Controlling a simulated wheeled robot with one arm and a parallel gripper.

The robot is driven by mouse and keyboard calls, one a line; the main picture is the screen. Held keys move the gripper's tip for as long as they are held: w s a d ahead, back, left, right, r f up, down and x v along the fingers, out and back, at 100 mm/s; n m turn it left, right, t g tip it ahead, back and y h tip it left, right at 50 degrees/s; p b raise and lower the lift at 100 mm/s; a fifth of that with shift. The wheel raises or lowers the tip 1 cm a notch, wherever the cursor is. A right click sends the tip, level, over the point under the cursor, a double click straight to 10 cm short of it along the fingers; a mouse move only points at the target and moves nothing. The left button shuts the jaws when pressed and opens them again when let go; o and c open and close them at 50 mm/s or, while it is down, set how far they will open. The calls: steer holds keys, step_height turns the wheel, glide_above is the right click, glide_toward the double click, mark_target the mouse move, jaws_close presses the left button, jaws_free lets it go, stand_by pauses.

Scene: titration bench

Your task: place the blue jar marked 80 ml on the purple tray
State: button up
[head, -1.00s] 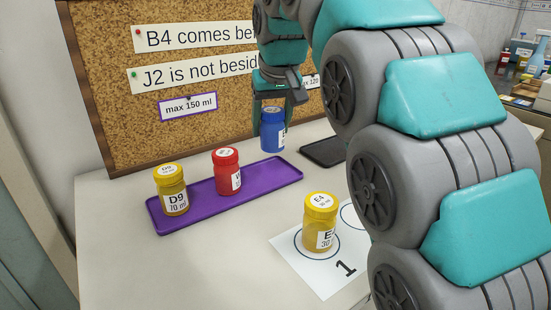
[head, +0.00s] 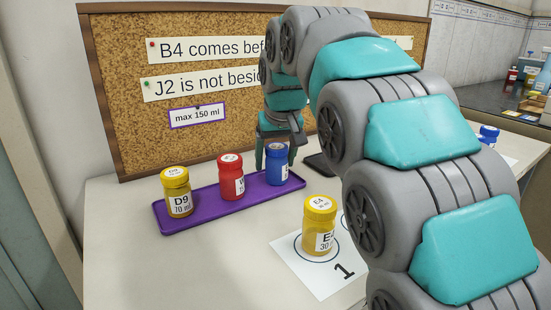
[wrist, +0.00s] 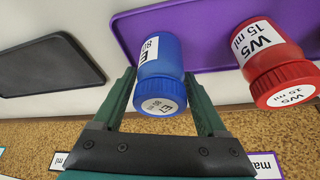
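The blue jar (head: 277,166) is upright at the right end of the purple tray (head: 222,203) and appears to rest on it. In the wrist view the blue jar (wrist: 161,72) shows an "80" on its label, partly cut off by the viewing angle. My gripper (head: 277,160) reaches in from behind it, one finger on each side. In the wrist view the fingertips of my gripper (wrist: 160,72) lie against the jar's sides, with no clear gap.
On the tray, a red jar W5 (head: 231,178) stands in the middle and a yellow jar D9 (head: 177,195) at the left. A yellow jar E4 (head: 319,226) stands on a marked white card. A dark tray (wrist: 45,68) lies beside the purple one. A corkboard (head: 130,120) stands behind.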

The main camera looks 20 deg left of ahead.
steer(key=shift+o, duration=1.1)
steer(key=shift+r, duration=0.15)
steer(key=v, duration=0.8)
steer(key=shift+w, duration=0.1)
steer(key=shift+p+v, duration=0.85)
steer(key=shift+v, duration=1.2)
